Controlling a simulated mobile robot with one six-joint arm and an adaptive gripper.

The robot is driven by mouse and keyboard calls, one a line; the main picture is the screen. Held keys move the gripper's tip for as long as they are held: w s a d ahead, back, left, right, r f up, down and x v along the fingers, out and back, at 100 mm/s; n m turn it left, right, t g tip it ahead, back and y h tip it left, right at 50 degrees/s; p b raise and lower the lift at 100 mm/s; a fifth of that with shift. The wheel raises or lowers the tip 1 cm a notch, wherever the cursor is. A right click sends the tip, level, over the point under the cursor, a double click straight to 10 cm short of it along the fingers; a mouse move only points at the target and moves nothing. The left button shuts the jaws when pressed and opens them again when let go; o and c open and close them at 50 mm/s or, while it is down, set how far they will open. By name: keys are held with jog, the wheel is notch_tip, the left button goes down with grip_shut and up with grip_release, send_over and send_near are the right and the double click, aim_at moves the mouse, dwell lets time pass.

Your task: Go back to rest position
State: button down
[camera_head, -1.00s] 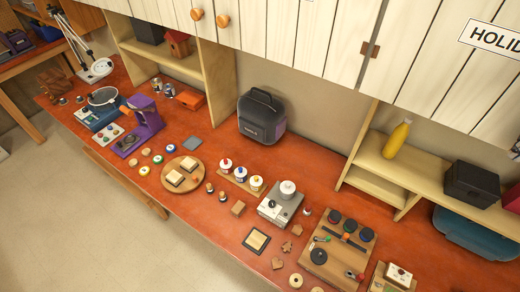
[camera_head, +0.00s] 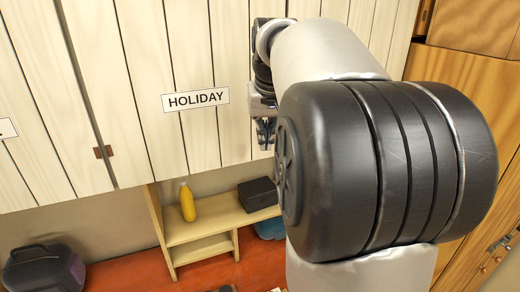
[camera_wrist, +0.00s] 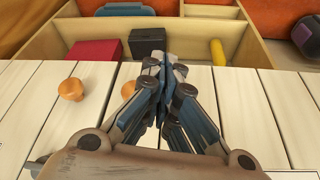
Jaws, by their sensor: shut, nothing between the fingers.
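My gripper (camera_head: 264,133) hangs in front of the white plank cabinet (camera_head: 130,80), just right of the HOLIDAY sign (camera_head: 195,99), partly hidden behind my arm. In the wrist view my gripper (camera_wrist: 165,62) is shut and empty, with its fingertips together. Its fingers overlap the cabinet's planks and a dark box (camera_wrist: 148,41) beyond. An orange knob (camera_wrist: 71,89) shows left of the fingers, and a second knob (camera_wrist: 128,90) is partly covered by them. I cannot tell whether the gripper touches the cabinet.
Below the cabinet, a wooden shelf unit (camera_head: 208,226) holds a yellow bottle (camera_head: 187,202) and a black box (camera_head: 258,193). A dark bag (camera_head: 42,270) stands at lower left on the red-orange bench (camera_head: 130,270). Wooden cabinetry (camera_head: 470,66) stands at right. My arm hides much of the right side.

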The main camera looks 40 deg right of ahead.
jog(key=s+a+f+n+t+y+b, duration=0.1)
jog(key=s+a+f+n+b, duration=0.3)
jog(key=a+f+b, duration=1.2)
jog(key=s+a+f+n+b, duration=0.1)
jog(key=s+a+f+b, duration=0.3)
jog(key=f, duration=0.4)
jog(key=s+a+f+n+y+b, duration=0.1)
jog(key=s+a+f+b, duration=0.3)
jog(key=f, duration=0.5)
jog(key=s+a+f+b, duration=0.4)
jog(key=s+a+f, duration=0.1)
jog(key=s+f, duration=0.3)
jog(key=shift+f+n, duration=0.3)
jog(key=shift+n, duration=0.1)
jog(key=c, duration=2.4)
grip_release()
